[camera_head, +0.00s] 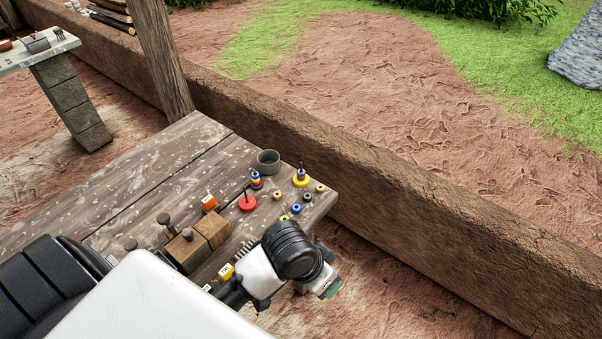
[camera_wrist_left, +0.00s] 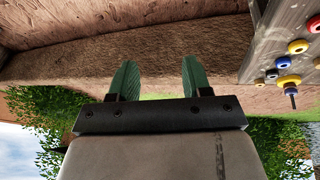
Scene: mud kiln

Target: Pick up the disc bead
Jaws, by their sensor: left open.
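Several small ring-shaped beads lie near the right corner of a wooden table (camera_head: 165,180): a tan bead (camera_head: 320,188), a blue bead (camera_head: 296,208) and others. I cannot tell which is the disc bead. A red disc with an upright pin (camera_head: 247,203) and a yellow disc carrying a bead stack (camera_head: 301,180) stand close by. My left gripper (camera_head: 330,289) is off the table's near right edge, apart from the beads. In the left wrist view its green fingers (camera_wrist_left: 157,80) are spread and empty. Some beads show there at the right, including a yellow one (camera_wrist_left: 298,46).
A wooden post (camera_head: 163,60) rises at the back left.

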